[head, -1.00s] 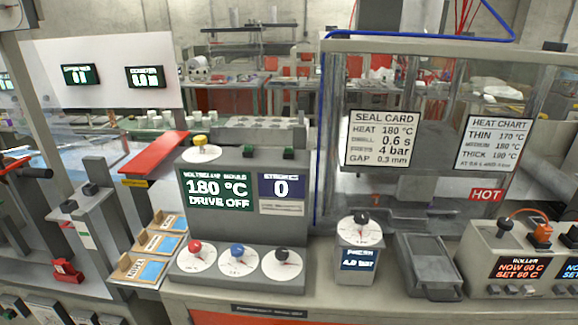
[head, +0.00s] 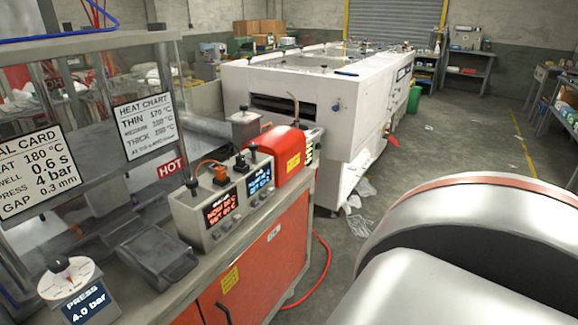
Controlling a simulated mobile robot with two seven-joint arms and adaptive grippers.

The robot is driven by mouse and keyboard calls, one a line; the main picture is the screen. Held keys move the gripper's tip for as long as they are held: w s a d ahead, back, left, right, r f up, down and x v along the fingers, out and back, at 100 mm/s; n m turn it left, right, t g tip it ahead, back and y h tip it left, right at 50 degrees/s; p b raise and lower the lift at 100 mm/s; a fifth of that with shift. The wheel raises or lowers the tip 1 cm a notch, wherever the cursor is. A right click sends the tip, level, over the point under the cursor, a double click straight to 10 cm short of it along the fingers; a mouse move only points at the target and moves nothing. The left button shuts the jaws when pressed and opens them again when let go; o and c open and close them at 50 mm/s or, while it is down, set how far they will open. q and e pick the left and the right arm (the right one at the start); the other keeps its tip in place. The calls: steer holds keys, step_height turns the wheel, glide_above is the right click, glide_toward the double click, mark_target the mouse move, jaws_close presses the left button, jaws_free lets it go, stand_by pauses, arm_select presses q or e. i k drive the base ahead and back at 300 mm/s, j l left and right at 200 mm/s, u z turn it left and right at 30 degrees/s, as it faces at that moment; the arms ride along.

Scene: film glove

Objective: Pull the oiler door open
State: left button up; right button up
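An orange-red cabinet front (head: 240,280) sits below the bench on its right-hand end, with a yellow label (head: 230,279) and a pale handle at the lower left. A red rounded unit (head: 283,155) with a yellow label stands on the bench top above it. I cannot read any label naming the oiler, so I cannot tell which part is the oiler door. The cabinet front looks closed. Neither gripper is in view. A large silver part of my own arm fills the lower right.
A grey controller (head: 215,215) with orange and blue displays stands on the bench, beside a press dial (head: 70,282). A long white machine (head: 320,100) stands behind. A red hose (head: 322,270) lies on the floor. Open grey floor (head: 455,150) extends at right.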

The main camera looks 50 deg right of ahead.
mark_target(244, 293)
steer(key=z, duration=1.4)
steer(key=k+l, duration=0.15)
steer(key=k, duration=0.15)
steer(key=k+l+z, duration=0.15)
steer(key=k, duration=0.15)
